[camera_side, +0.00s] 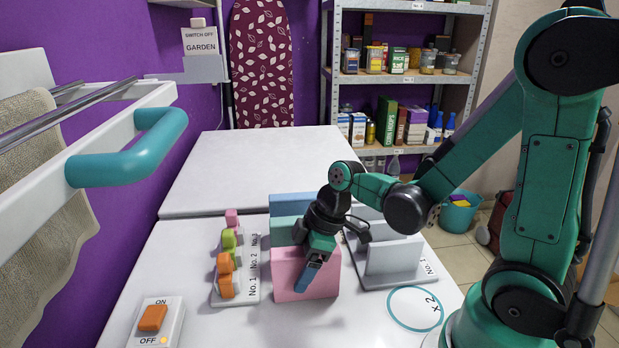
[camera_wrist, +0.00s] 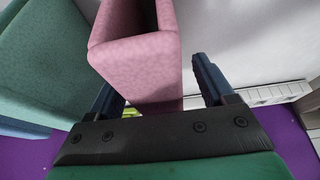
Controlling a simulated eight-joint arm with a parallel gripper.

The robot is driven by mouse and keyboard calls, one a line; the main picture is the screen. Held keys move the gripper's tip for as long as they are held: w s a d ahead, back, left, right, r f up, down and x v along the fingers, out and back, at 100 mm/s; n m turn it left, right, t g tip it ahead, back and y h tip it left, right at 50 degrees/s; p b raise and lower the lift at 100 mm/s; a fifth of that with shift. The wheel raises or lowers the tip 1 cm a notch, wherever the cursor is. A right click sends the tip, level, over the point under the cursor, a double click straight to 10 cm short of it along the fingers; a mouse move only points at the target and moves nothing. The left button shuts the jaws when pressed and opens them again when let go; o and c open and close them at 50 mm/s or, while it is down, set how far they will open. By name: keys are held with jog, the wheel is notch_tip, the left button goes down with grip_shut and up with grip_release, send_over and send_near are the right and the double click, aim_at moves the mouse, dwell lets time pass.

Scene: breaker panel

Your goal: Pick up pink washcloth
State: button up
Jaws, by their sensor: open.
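The pink washcloth (camera_side: 290,284) stands as a folded, box-like shape on the white table, at the front of a row of folded cloths. In the wrist view the pink washcloth (camera_wrist: 146,62) shows between my two fingers, closer to the left one, with a rounded fold facing the camera. My gripper (camera_side: 310,276) is open in front of and over the pink washcloth, pointing down, and hides part of it. In the wrist view my gripper (camera_wrist: 160,90) has its fingers wide apart. I cannot tell whether a finger touches the cloth.
A green cloth (camera_side: 285,230) and a blue cloth (camera_side: 290,205) stand behind. Colored switches (camera_side: 227,262) are on the left, a grey divided holder (camera_side: 392,262) on the right. An ON/OFF switch (camera_side: 153,320) lies front left. A teal handle (camera_side: 130,150) juts in at left.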

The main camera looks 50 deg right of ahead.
grip_shut()
jog(key=shift+r, duration=0.1)
dwell(0.3)
notch_tip(320, 180, up, 20)
jog(key=shift+r, duration=0.15)
dwell(0.5)
